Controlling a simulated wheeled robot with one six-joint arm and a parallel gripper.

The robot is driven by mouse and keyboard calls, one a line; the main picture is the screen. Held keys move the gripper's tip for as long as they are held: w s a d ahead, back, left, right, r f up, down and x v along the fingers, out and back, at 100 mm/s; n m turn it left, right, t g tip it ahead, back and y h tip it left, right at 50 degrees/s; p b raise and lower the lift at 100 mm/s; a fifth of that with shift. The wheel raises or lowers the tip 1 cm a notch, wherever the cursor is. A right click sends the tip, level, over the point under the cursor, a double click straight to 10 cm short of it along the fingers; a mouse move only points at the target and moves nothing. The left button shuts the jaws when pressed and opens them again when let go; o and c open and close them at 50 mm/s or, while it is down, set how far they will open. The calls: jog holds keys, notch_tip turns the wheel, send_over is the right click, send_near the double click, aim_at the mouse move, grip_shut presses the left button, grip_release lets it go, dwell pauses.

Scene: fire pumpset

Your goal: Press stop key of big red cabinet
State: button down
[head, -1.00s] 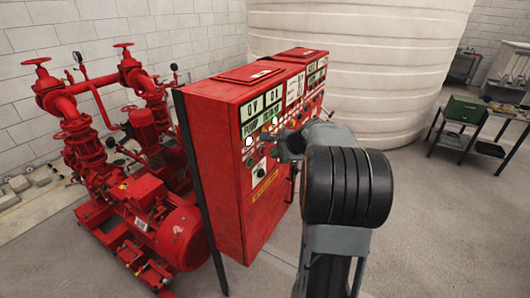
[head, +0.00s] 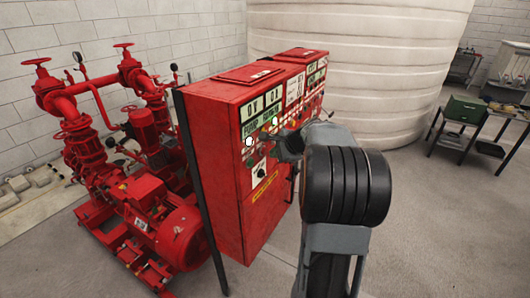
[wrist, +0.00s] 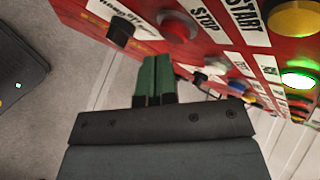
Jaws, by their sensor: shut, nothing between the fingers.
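The big red cabinet (head: 222,150) stands in the middle of the head view, its front panel facing right. In the wrist view its panel (wrist: 143,10) carries a red round button (wrist: 178,24) beside a STOP label (wrist: 204,18). A START label (wrist: 246,16) is further right, with a lit green button (wrist: 299,78) near the right edge. My gripper (wrist: 154,78) has green fingertips held together, empty, below the red button in the picture. I see no clear contact with it. In the head view my arm hides part of the panel and the fingertips are hard to make out.
A black selector knob (wrist: 121,30) sits left of the red button. Red pumps (head: 130,170) stand left of the cabinet. A large white tank (head: 350,60) is behind, and a table (head: 475,115) with a green box is at right. The floor at right is open.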

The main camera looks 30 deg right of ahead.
jog(key=shift+w+a, duration=0.1)
jog(key=shift+w, duration=0.1)
jog(key=shift+w+a, duration=0.2)
jog(key=shift+w, duration=0.15)
dwell(0.9)
jog(key=shift+s+d, duration=0.1)
jog(key=shift+s, duration=0.05)
jog(key=shift+s+d, duration=0.3)
jog(key=shift+s, duration=0.25)
jog(key=shift+s+d+b, duration=0.25)
jog(key=shift+s+d, duration=0.15)
jog(key=shift+s, duration=0.35)
jog(key=shift+s+d+b, duration=0.3)
jog(key=shift+s+d, duration=0.05)
jog(key=shift+s, duration=0.4)
jog(key=shift+s+d+b, duration=0.25)
jog(key=shift+s+d, duration=0.15)
jog(key=shift+s, duration=0.35)
